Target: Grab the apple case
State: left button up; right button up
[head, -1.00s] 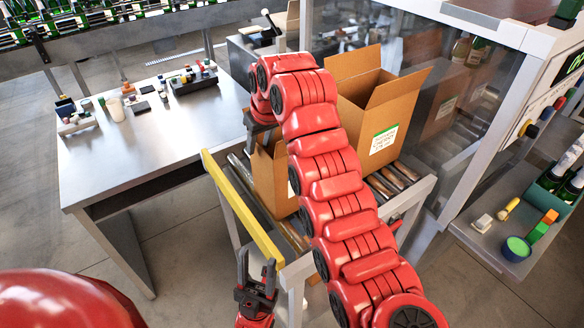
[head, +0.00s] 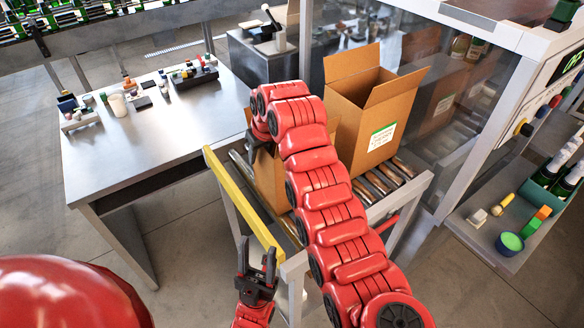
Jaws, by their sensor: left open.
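An open cardboard case (head: 355,125) with a green-and-white label stands upright on the roller conveyor; the label's words are too small to read. A second cardboard case (head: 271,180) stands in front of it to the left, largely hidden behind my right arm. I cannot tell which one is the apple case. My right gripper (head: 262,146) is at the upper left edge of the front case; its fingers are partly hidden, and I cannot tell whether it grips the case. My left gripper (head: 257,254) is open and empty, below the yellow rail, apart from both cases.
The conveyor has a yellow side rail (head: 243,205). A metal table (head: 160,145) with small items stands left. A machine with a glass panel is at right, above a shelf (head: 478,238) holding bottles and a green round tub (head: 510,243). Open floor lies between table and conveyor.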

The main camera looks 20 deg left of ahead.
jog(key=shift+f+b, duration=0.2)
jog(key=shift+b, duration=0.1)
dwell(0.4)
grip_shut()
dwell(1.2)
